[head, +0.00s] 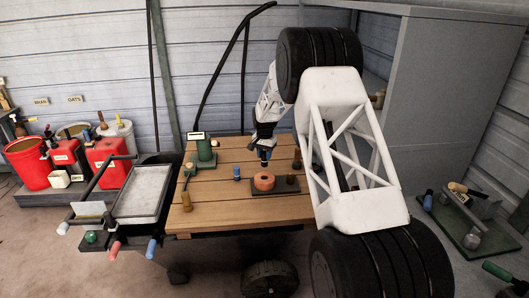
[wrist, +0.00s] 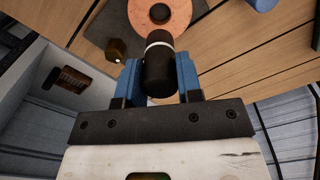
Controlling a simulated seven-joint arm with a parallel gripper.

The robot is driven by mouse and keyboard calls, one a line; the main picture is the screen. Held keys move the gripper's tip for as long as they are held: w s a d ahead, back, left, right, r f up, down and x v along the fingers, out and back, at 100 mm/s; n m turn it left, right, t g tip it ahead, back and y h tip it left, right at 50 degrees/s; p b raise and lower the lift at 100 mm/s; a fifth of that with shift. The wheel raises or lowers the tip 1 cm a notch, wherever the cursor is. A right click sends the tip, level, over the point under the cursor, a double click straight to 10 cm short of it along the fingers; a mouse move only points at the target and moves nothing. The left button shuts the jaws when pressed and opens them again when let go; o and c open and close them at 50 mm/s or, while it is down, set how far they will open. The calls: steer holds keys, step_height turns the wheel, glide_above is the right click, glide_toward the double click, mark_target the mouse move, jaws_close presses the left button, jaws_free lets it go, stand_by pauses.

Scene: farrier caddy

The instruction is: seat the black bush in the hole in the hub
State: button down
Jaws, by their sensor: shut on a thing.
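My gripper (wrist: 159,82) is shut on the black bush (wrist: 159,72), a dark cylinder with a white band, held between two blue fingers. In the head view my gripper (head: 264,152) is above the wooden cart top, just behind and above the hub. The hub (head: 264,181) is a round orange-brown block on a dark plate. In the wrist view the hub (wrist: 122,17) lies beyond the bush, with a dark round hole (wrist: 160,13) in its top. The bush's far end overlaps the hub's edge in that picture, below the hole. A gap shows above the hub in the head view.
The dark plate (head: 290,187) also carries a small brown peg (head: 292,179). The front boards are clear.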

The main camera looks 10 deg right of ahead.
mark_target(264, 164)
steer(key=shift+f, duration=1.3)
steer(key=shift+f, duration=0.35)
steer(key=shift+f, duration=1.1)
steer(key=shift+f, duration=1.55)
stand_by(2.1)
steer(key=c, duration=0.7)
jaws_free()
steer(key=shift+r, duration=0.1)
steer(key=shift+r, duration=3.8)
